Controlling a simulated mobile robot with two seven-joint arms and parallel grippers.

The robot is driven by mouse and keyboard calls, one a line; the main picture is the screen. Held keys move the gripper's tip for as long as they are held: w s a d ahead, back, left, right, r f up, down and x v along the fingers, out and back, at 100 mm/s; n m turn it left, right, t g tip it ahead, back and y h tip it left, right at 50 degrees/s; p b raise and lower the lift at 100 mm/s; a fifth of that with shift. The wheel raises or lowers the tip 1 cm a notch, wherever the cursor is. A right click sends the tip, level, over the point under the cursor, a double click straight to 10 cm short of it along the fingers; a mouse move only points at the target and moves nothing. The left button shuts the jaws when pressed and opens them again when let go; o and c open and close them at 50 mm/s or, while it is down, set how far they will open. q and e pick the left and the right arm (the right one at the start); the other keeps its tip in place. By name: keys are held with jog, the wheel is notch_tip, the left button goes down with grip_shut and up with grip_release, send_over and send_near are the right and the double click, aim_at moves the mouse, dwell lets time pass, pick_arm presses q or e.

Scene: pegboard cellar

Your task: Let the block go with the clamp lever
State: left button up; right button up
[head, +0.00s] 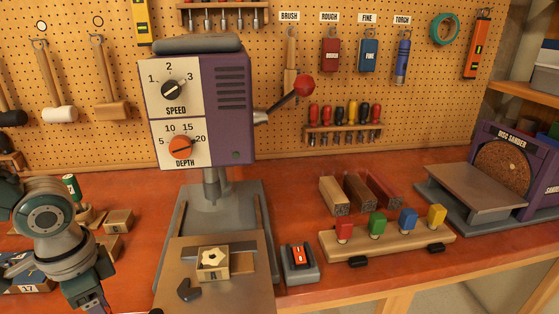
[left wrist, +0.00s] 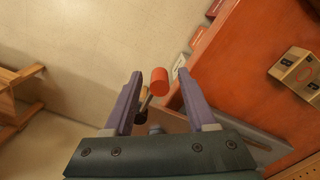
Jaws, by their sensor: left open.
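The block (head: 208,268), pale wood with a white flower-like shape on top, sits on the drill press table (head: 180,255) in the head view. In the left wrist view a red-orange knob (left wrist: 160,80) on a thin stem, seemingly the clamp lever, shows just beyond and between the fingertips. My left gripper (left wrist: 160,76) is open; contact with the knob cannot be told. Its fingers are out of the head view. My right gripper is not in view.
The drill press (head: 225,110) stands behind the table with a red-knobbed handle (head: 303,86). A small red switch box (head: 299,262) and a peg rack (head: 390,242) are to the right. Small wooden boxes (head: 118,221) lie left, near my left arm. Open floor (left wrist: 75,90) lies beyond the bench edge.

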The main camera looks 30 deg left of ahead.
pick_arm(q)
notch_tip(320, 180, up, 10)
jog(key=shift+f+p, duration=0.15)
jog(key=shift+p, duration=0.65)
jog(key=d+m+t+h, duration=0.2)
jog(key=d+m+t, duration=0.1)
jog(key=d, duration=2.1)
notch_tip(320, 180, up, 33)
jog(key=s+a+n+y+p, duration=0.1)
jog(key=a+n+p, duration=0.1)
jog(key=p, duration=2.6)
jog(key=shift+s+a+n+t+y+p, duration=0.2)
jog(key=shift+a+n+t+y+p, duration=0.15)
jog(key=shift+n, duration=0.55)
